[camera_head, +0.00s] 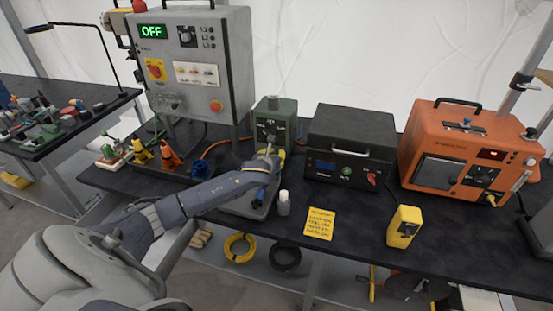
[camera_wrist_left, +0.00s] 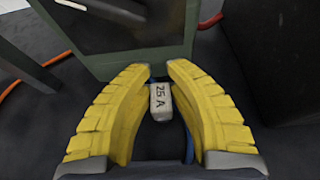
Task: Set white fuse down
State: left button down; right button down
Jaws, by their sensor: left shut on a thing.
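My left gripper (camera_wrist_left: 165,72) has its yellow fingers shut on a small white fuse (camera_wrist_left: 160,102) marked "25 A". The fuse sits between the fingers, in front of a green box (camera_wrist_left: 135,45). In the head view the left gripper (camera_head: 275,157) is at the front of the green box (camera_head: 272,110), and the fuse is hidden there. Whether the fuse touches anything below is unclear. My right gripper is not in view.
A grey tray (camera_head: 240,206) lies below my left wrist, with a small white cylinder (camera_head: 284,204) to its right. A black box (camera_head: 350,130) stands right of the green box. A yellow note (camera_head: 320,223) and yellow block (camera_head: 403,227) lie near the dark table's front edge.

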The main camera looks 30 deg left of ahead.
pick_arm(q)
jog(key=shift+f, duration=0.8)
jog(key=shift+f, duration=0.1)
jog(key=c, duration=1.3)
grip_release()
jog(key=shift+c, duration=0.2)
jog(key=v, duration=1.1)
jog(key=shift+o, duration=0.7)
jog(key=shift+s+d+r, duration=0.1)
jog(key=shift+s+r, duration=0.15)
jog(key=shift+s, duration=0.25)
